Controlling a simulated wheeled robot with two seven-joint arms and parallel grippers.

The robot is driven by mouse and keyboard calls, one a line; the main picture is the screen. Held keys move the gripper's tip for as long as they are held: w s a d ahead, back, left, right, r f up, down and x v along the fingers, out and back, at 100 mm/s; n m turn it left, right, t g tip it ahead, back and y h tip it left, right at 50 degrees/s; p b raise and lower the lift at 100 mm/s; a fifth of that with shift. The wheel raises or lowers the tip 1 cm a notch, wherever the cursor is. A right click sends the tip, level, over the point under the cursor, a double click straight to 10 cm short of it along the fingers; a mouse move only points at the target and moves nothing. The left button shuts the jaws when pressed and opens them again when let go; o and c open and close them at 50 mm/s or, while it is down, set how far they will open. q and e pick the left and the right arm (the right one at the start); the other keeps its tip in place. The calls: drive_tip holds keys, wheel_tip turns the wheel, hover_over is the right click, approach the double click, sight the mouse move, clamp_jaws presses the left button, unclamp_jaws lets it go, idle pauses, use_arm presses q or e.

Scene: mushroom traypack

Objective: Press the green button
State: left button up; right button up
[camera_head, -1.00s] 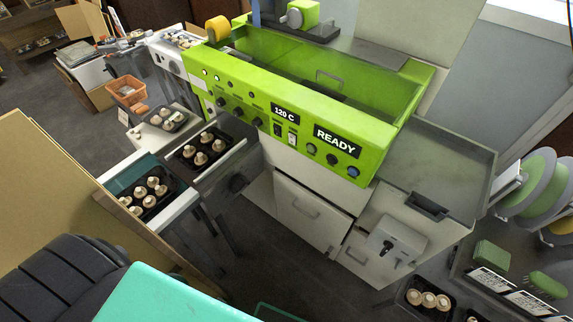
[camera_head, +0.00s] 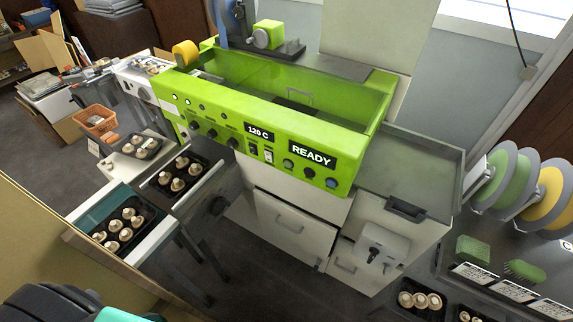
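The lime-green packing machine (camera_head: 226,128) stands in the middle of the view, with its front panel facing me. Below the READY display (camera_head: 312,155) is a row of three round buttons. The left button (camera_head: 288,163) looks dark green, but it is too small to be sure of its colour. The middle button (camera_head: 309,173) looks dark and the right button (camera_head: 331,182) looks blue.
Black trays of mushrooms sit at the left, one (camera_head: 151,191) by the machine's infeed. A grey side table (camera_head: 410,170) adjoins the machine's right. Label reels (camera_head: 547,205) and green blocks (camera_head: 473,248) are at the far right. The space before the panel is clear.

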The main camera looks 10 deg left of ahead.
use_arm(q)
clamp_jaws()
drive_tip(key=shift+a, duration=0.1)
idle(1.3)
